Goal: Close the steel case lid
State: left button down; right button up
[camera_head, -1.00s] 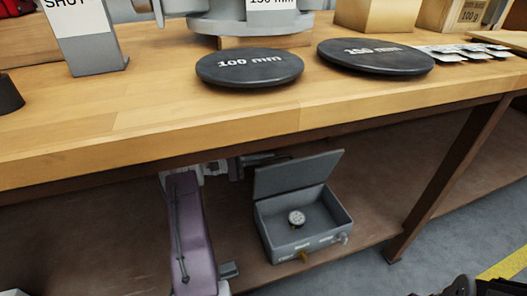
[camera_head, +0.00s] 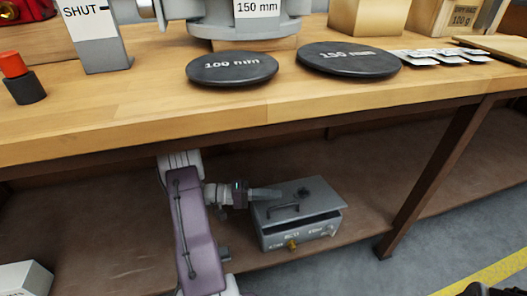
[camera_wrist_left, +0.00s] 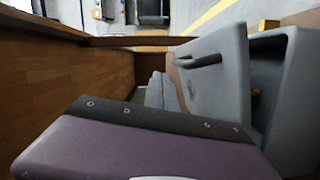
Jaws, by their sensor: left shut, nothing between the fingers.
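The grey steel case (camera_head: 300,235) stands on the shelf under the workbench. Its lid (camera_head: 312,202), with a dark handle, is swung down low over the box. A dark gap shows between the lid and the front wall, so it is not flush. In the left wrist view the lid (camera_wrist_left: 230,85) stands at an angle to the case (camera_wrist_left: 300,110). My left gripper (camera_head: 277,194) is shut and empty at the lid's left rear part; I cannot tell whether it touches. The gauge inside is hidden. A dark part of my right arm shows at the bottom right corner; its jaws cannot be made out.
The bench top (camera_head: 130,125) overhangs the shelf (camera_head: 350,175). A brown bench leg (camera_head: 435,175) stands right of the case. Two dark discs, marked 100 mm (camera_head: 232,70) and 150 mm (camera_head: 347,60), lie on the bench. The shelf is clear behind the case.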

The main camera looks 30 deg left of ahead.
aim_at(275, 216)
pick_arm(q)
jog(key=f, duration=0.1)
jog(key=s+d+f, duration=0.1)
jog(key=f, duration=0.1)
jog(key=shift+s+d, duration=0.15)
jog(key=shift+d, duration=0.1)
jog(key=shift+s+d+f+b, duration=0.1)
jog(key=shift+s+d+f, duration=0.05)
jog(key=shift+f, duration=0.3)
jog(key=shift+s+d+f+b, duration=0.1)
jog(key=shift+s+d+f, duration=0.1)
jog(key=shift+f, duration=0.25)
jog(key=shift+s+d+f+b, duration=0.1)
jog(key=shift+d+f, duration=0.05)
jog(key=shift+f, duration=0.3)
jog(key=shift+f, duration=0.1)
jog(key=r+p, duration=0.1)
jog(key=w+a+r+p, duration=0.1)
jog(key=r, duration=0.1)
jog(key=r+p, duration=0.1)
jog(key=shift+w+a+r, duration=0.25)
jog(key=shift+a+r, duration=0.15)
jog(key=p+v, duration=0.3)
jog(key=v, duration=0.7)
jog(key=shift+s+d+p, duration=0.35)
jog(key=shift+p, duration=0.05)
jog(key=shift+r, duration=0.1)
